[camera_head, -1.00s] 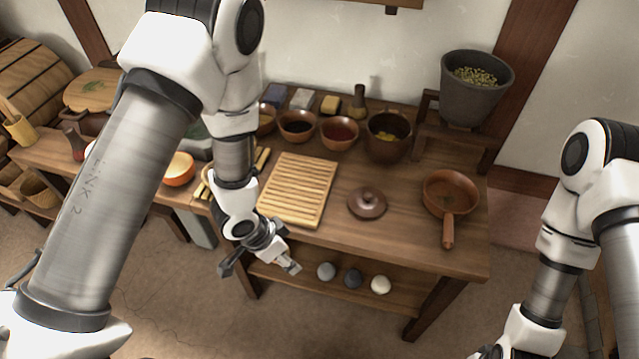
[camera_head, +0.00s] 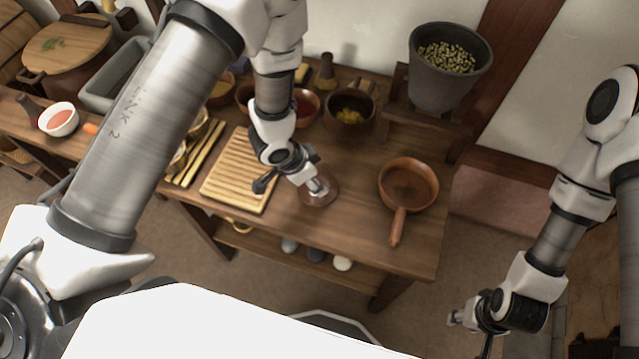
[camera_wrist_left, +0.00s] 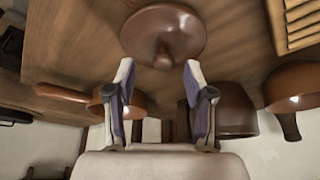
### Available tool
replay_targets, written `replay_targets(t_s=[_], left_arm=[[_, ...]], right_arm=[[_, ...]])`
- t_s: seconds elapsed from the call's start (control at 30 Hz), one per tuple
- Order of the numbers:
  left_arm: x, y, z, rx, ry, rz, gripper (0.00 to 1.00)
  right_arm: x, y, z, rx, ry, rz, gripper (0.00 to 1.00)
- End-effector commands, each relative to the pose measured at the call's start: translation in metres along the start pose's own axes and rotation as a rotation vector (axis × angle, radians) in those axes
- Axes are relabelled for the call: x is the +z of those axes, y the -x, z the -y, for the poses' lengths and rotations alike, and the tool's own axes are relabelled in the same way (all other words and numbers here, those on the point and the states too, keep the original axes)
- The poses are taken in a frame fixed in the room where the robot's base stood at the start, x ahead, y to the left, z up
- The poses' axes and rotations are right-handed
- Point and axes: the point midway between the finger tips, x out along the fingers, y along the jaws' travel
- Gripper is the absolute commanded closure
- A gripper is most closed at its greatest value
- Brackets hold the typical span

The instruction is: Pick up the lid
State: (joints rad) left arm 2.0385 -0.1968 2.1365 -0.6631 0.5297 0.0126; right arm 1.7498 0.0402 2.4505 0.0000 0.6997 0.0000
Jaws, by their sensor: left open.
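The lid (camera_head: 326,196) is a round brown disc with a knob, lying on the wooden table between the slatted board and the pan. My left gripper (camera_head: 291,187) is over the lid's left side and partly hides it. In the left wrist view, the lid (camera_wrist_left: 150,27) is at the top, its knob pointing down between the two fingertips of the open left gripper (camera_wrist_left: 161,72). I cannot tell whether the fingers touch the knob. My right gripper (camera_head: 470,330) is low at the right, clear of the table; its finger opening is unclear.
The slatted board (camera_head: 236,180) lies left of the lid, and a brown pan (camera_head: 410,187) with its handle toward me lies right. Bowls (camera_head: 349,107) stand behind. A grey pot (camera_head: 450,75) of green grains stands on a raised stand.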

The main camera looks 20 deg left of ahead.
Motion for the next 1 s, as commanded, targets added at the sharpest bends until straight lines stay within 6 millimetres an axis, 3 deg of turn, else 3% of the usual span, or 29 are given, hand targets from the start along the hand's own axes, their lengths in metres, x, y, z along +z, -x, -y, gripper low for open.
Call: replay_targets(t_s=[0.1,0.3,0.33,0.47,0.5,1.0], left_arm=[[0.000,-0.015,-0.001,0.001,0.000,0.001,0.47],[0.000,-0.018,0.000,-0.001,0.000,-0.001,0.47],[0.000,-0.018,0.000,-0.001,0.000,0.000,0.50],[0.000,-0.018,0.000,0.000,0.000,0.000,0.96],[0.000,-0.018,0.000,0.000,0.000,0.000,1.00],[-0.003,-0.012,0.000,0.000,-0.001,-0.001,1.00]], right_arm=[[0.000,0.002,0.000,0.000,0.000,-0.001,0.60],[0.000,0.002,0.000,0.000,0.000,-0.001,0.60],[0.000,0.002,0.000,0.000,0.000,-0.001,0.60],[0.000,0.002,0.000,0.000,0.000,-0.001,0.60],[0.000,0.002,0.000,0.000,0.000,-0.001,0.60],[0.000,0.001,0.000,0.000,0.000,-0.001,0.60]])
